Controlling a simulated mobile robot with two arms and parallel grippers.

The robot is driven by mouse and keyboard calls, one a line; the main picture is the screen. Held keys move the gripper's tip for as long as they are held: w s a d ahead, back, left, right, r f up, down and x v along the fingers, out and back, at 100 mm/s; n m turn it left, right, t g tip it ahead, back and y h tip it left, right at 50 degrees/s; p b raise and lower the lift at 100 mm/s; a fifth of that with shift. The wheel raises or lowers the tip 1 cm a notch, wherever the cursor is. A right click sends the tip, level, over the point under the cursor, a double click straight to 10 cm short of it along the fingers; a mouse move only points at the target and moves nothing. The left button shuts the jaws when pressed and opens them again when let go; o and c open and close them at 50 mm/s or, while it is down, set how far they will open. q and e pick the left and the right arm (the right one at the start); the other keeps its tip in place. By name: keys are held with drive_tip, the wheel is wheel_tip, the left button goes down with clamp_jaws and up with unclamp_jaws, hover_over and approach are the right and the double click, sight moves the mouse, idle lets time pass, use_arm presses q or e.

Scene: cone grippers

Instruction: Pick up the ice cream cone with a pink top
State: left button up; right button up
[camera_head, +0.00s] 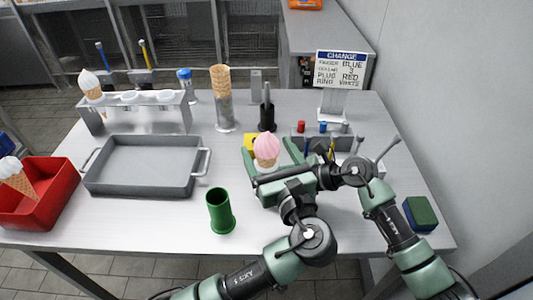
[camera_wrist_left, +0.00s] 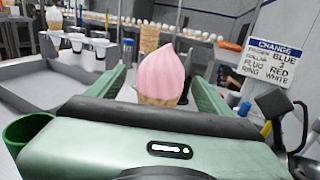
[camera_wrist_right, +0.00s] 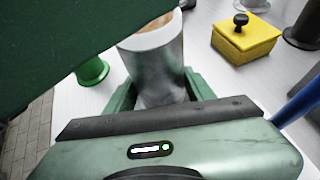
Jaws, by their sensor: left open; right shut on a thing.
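The ice cream cone with a pink top (camera_head: 266,148) stands upright near the middle of the table. It also shows in the left wrist view (camera_wrist_left: 160,72), with only a little of its tan cone visible below the pink swirl. My left gripper (camera_head: 271,152) is open, its green fingers on either side of the cone with gaps. My right gripper (camera_wrist_right: 158,88) is shut on a silvery sleeve (camera_wrist_right: 155,65), in which a tan cone shows at the top. A dark green part hides the upper left of the right wrist view. The right gripper is mostly hidden in the head view.
A yellow box (camera_head: 250,141) lies just behind the grippers. A green cup (camera_head: 220,211) stands in front left. A grey tray (camera_head: 145,190), a red bin (camera_head: 62,190) and a rack (camera_head: 150,122) are left. A sign (camera_head: 340,70) stands behind right; a sponge (camera_head: 420,212) is right.

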use_arm(q)
drive_tip(key=shift+w+a, duration=0.25)
drive_tip(key=shift+w, duration=0.45)
drive_tip(key=c, duration=1)
drive_tip(key=shift+o, duration=0.2)
wheel_tip(320, 180, up, 10)
drive_tip(key=shift+r, duration=0.1)
use_arm(e)
drive_tip(key=o, duration=1.1)
drive_tip(key=shift+c, duration=0.2)
